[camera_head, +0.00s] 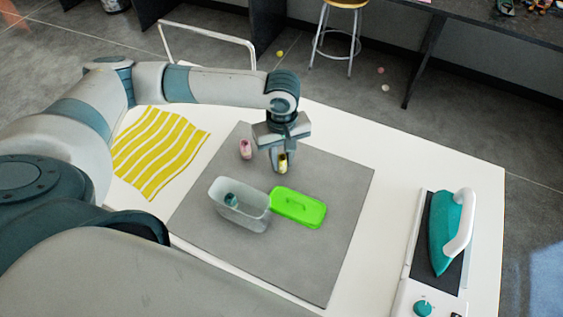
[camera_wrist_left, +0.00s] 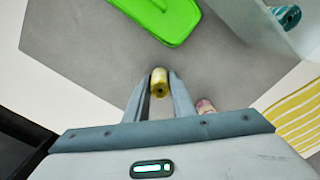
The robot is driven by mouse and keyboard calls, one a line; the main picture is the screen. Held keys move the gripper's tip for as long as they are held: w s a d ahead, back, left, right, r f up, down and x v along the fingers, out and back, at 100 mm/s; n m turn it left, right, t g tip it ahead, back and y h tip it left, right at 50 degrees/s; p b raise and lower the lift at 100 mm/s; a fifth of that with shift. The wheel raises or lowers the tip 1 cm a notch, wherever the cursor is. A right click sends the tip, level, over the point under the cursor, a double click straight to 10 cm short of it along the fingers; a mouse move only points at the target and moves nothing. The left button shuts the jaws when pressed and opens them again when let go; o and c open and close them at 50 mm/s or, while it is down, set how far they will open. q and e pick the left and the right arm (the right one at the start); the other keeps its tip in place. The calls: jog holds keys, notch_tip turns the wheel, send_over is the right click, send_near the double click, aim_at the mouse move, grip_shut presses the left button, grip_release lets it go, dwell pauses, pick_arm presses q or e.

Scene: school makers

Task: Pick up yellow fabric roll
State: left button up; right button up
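The yellow fabric roll (camera_head: 283,164) is small and stands on the grey mat (camera_head: 330,262), or very close above it. My left gripper (camera_head: 281,158) points down over it, with one finger on each side. In the left wrist view the yellow roll (camera_wrist_left: 159,84) sits between the fingertips of my left gripper (camera_wrist_left: 160,88), and I see no clear gap at either side. The fingers look closed on it. Its lower part is hard to make out. My right gripper is not in view.
A pink roll (camera_head: 246,149) stands just left of the gripper. A clear box (camera_head: 240,217) with a teal roll (camera_head: 231,199) inside and a green lid (camera_head: 298,207) are in front. Yellow striped cloth (camera_head: 160,150) lies left; a teal iron (camera_head: 446,232) is right.

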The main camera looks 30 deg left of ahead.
aim_at(282, 157)
pick_arm(q)
jog(key=shift+r, duration=0.15)
jog(key=shift+c, duration=0.2)
jog(key=shift+r+b, duration=0.35)
jog(key=shift+r, duration=0.3)
notch_tip(282, 157, up, 2)
jog(key=shift+r+b, duration=0.25)
jog(key=shift+b, duration=0.25)
jog(key=d+r+b, duration=0.2)
jog(key=d+r, duration=0.5)
jog(key=d, duration=0.4)
jog(key=shift+s+d, duration=0.35)
